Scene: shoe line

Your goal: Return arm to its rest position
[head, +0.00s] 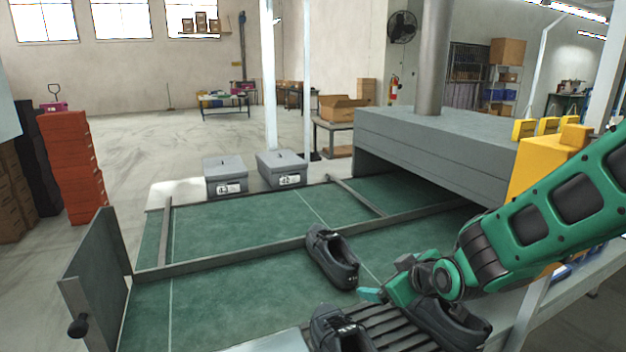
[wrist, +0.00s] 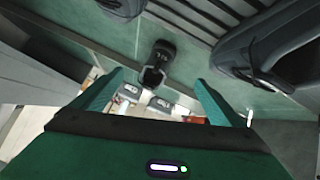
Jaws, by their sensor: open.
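My gripper (head: 372,294) is low at the right of the head view, reaching in over the green line from the right. In the wrist view its two green fingers (wrist: 152,98) stand apart with nothing held between them. A dark shoe (head: 332,257) lies on the green surface, beyond my gripper and apart from it. Another dark shoe (head: 340,328) is at the near edge of the view, partly cut off. A third dark shoe (head: 452,328) lies under my wrist, partly hidden by it. A large dark shoe (wrist: 270,50) shows close up in the wrist view.
A slatted rack (head: 388,322) lies between the two near shoes. A metal rail (head: 225,258) divides the green surface. A grey hooded machine (head: 430,135) stands behind my arm, with yellow blocks (head: 545,160) beside it. Two grey lidded boxes (head: 281,167) stand at the far edge.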

